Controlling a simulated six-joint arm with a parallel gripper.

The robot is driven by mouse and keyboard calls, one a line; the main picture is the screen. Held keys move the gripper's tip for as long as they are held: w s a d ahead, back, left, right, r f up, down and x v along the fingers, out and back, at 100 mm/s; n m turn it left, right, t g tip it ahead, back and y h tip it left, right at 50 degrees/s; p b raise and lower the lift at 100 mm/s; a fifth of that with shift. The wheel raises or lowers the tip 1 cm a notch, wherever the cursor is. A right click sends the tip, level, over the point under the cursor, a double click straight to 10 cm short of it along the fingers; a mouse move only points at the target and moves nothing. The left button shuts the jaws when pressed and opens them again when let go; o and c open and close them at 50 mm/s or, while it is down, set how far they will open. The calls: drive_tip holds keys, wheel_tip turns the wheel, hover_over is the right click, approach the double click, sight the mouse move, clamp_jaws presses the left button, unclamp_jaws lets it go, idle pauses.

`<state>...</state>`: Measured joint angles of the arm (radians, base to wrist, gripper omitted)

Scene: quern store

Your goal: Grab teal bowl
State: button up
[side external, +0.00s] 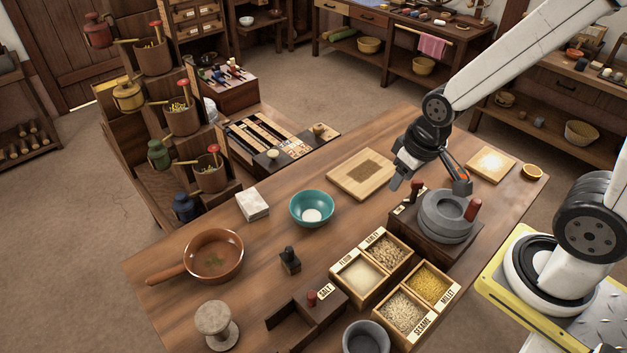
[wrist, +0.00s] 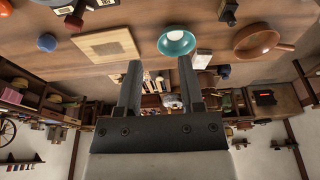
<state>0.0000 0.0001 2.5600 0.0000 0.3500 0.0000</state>
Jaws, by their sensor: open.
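The teal bowl (side external: 297,209) sits upright on the wooden table, left of my gripper, with something white at its bottom. It also shows in the wrist view (wrist: 176,49), near the top, just beyond the fingertips. My gripper (side external: 430,185) is open and empty, raised above the table near the quern, to the right of the bowl and apart from it. Its two spread fingers also show in the wrist view (wrist: 158,64).
The grey stone quern (side external: 444,220) stands under my gripper. A wooden board (side external: 347,183) lies between gripper and bowl. A brown pan (side external: 213,257), white block (side external: 253,204), dark stamp (side external: 290,261) and grain boxes (side external: 362,279) surround the bowl, with bare tabletop between.

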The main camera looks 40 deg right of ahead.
drive_tip(key=w+d+f+m+t+y, duration=0.1)
drive_tip(key=w+d+f+m+y, duration=0.1)
drive_tip(key=w+f+m, duration=0.4)
drive_tip(key=w+d+f+m+t+y, duration=0.1)
drive_tip(key=w+f+m+y, duration=0.4)
drive_tip(key=m, duration=0.6)
drive_tip(key=w+d+f+m+t+y, duration=0.1)
drive_tip(key=w+d+f+m+y, duration=0.2)
drive_tip(key=w+f+m, duration=0.6)
drive_tip(key=shift+w+d+f+t+y, duration=0.1)
drive_tip(key=shift+w+d+t+y, duration=0.05)
drive_tip(key=shift+w+y, duration=0.25)
drive_tip(key=shift+w+d+f+t+y, duration=0.1)
drive_tip(key=shift+w+d+t+y, duration=0.05)
drive_tip(key=shift+w+y, duration=0.2)
drive_tip(key=shift+w+d+f+m+t, duration=0.35)
drive_tip(key=shift+d+f+m+t, duration=0.15)
drive_tip(key=shift+m, duration=0.1)
drive_tip(key=shift+x, duration=1.35)
drive_tip(key=shift+a+r, duration=0.1)
drive_tip(key=shift+a, duration=0.05)
